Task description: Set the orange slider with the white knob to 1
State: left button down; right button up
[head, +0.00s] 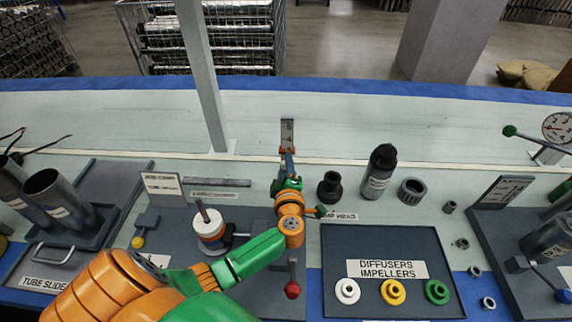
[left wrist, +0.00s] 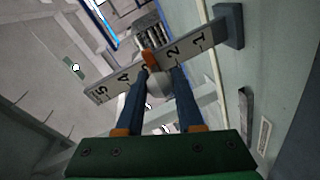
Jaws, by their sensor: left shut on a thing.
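A grey upright scale plate (head: 287,132) stands at the middle of the bench in the head view. In the left wrist view the scale (left wrist: 190,52) shows 5, 4, 2 and 1, with 1 at the end by its dark base. The orange slider (left wrist: 150,58) sits on the scale between 4 and 2, covering the mark there. Its white knob (left wrist: 159,83) is between the two fingers of my left gripper (left wrist: 160,75), which is shut on it. In the head view my left gripper (head: 288,165) hides the lower scale. My right gripper is not in view.
A tray (head: 450,265) labelled diffusers and impellers holds white, yellow and green rings. A dark bottle (head: 380,165) and black fittings stand right of my gripper. A spindle with stacked rings (head: 210,230) stands left. A grey post (head: 205,80) rises behind. The back strip of bench is clear.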

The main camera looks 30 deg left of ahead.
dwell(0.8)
pick_arm(q)
notch_tip(320, 180, down, 4)
jog(key=b, duration=0.3)
jog(key=shift+f, duration=0.2)
jog(key=shift+r, duration=0.1)
jog(key=c, duration=0.5)
grip_release()
notch_tip(320, 180, up, 4)
jog(key=p, duration=0.2)
jog(key=shift+w+f+p, duration=0.1)
jog(key=shift+f+p, duration=0.1)
jog(key=shift+p, duration=0.1)
jog(key=s+d+r+p, duration=0.1)
jog(key=s+d+r, duration=0.1)
jog(key=s+r, duration=0.1)
jog(key=s+d+r+p, duration=0.2)
jog(key=s+d+r, duration=0.1)
jog(key=s, duration=0.2)
jog(key=s+d+r+p, duration=0.1)
jog(key=s+d+r, duration=0.1)
jog(key=s+r, duration=0.1)
jog(key=shift+s+d+r+p, duration=0.2)
jog(key=shift+s+p, duration=0.1)
jog(key=shift+s, duration=0.25)
